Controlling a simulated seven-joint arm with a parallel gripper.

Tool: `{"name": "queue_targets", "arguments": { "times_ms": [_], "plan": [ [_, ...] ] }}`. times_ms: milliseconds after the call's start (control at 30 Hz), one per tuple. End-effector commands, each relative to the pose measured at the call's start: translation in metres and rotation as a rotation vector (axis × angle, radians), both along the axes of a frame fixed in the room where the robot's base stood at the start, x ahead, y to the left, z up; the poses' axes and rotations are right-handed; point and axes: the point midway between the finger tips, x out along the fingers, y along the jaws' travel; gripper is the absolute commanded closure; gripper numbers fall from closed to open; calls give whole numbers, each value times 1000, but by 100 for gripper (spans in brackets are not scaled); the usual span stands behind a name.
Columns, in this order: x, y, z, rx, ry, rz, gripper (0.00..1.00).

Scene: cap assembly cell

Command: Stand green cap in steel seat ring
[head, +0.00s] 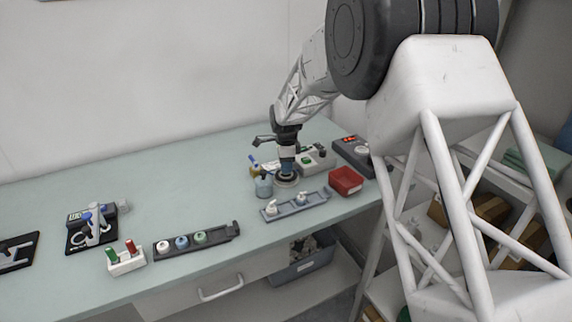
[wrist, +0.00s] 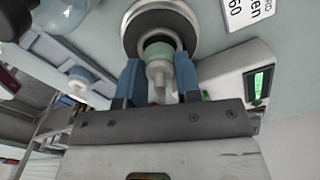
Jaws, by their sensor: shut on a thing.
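The green cap (wrist: 160,52), pale green with a whitish stem, is between the blue fingers of my gripper (wrist: 158,78) in the wrist view. My gripper is shut on it. The steel seat ring (wrist: 197,22), with a dark inner band, lies directly beyond the cap, and the cap overlaps its opening in that view. I cannot tell whether the cap is inside the ring or just above it. In the head view my gripper (head: 287,172) points down over the ring (head: 286,183), and its fingers hide the cap.
A glass jar (head: 264,188) stands close left of the ring. A grey rack (head: 287,208) with white-topped pieces lies in front. A red bin (head: 346,181) and a white device (head: 318,158) are to the right.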

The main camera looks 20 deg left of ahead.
Motion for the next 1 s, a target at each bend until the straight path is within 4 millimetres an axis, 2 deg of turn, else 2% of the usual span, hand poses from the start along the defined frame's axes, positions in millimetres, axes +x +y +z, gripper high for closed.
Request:
{"name": "queue_targets", "arguments": {
  "times_ms": [1000],
  "plan": [
    [0, 0, -8, 0, 0, 0, 78]
  ]
}}
